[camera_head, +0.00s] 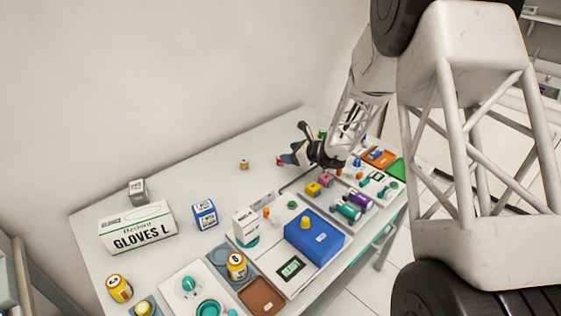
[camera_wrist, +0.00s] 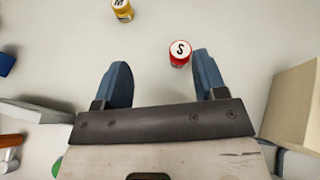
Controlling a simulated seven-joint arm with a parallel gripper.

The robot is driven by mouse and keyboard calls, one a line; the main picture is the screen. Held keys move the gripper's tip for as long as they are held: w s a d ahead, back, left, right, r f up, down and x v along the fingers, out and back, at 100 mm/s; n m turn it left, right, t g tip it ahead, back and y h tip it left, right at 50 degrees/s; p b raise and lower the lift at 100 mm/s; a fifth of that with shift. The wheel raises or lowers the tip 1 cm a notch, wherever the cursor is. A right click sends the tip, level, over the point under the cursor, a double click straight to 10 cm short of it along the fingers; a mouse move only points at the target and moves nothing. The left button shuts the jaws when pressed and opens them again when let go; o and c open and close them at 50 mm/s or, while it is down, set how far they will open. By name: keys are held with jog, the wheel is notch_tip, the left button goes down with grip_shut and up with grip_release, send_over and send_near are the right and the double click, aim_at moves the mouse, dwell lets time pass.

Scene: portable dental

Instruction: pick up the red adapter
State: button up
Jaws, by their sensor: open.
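The red adapter (camera_wrist: 180,57) stands upright on the white table, with a white top marked S. In the wrist view it sits between the lines of my two fingers, nearer the right fingertip. In the head view it is a small red spot (camera_head: 279,161) just left of my gripper (camera_head: 288,158). My gripper in the wrist view (camera_wrist: 162,58) is open, with blue fingertips apart and nothing between them that it holds. Whether a finger touches the adapter, and the height above the table, cannot be told.
A yellow adapter marked M (camera_wrist: 122,10) stands beyond the left finger. A beige block (camera_wrist: 292,115) is at the right. The table's back middle is largely clear. A gloves box (camera_head: 138,228), a blue box (camera_head: 314,238) and several small parts crowd the front and left.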

jog(key=w+f, duration=0.1)
jog(key=w+f+m, duration=0.1)
jog(key=f+m+t, duration=0.1)
jog(key=f, duration=0.1)
jog(key=shift+w+d, duration=0.1)
jog(key=shift+w, duration=0.3)
jog(key=shift+x, duration=1.25)
jog(key=shift+f+x, duration=0.1)
jog(key=shift+x, duration=1.2)
jog(key=shift+f+x, duration=0.15)
jog(key=shift+x, duration=1.15)
jog(key=c, duration=1)
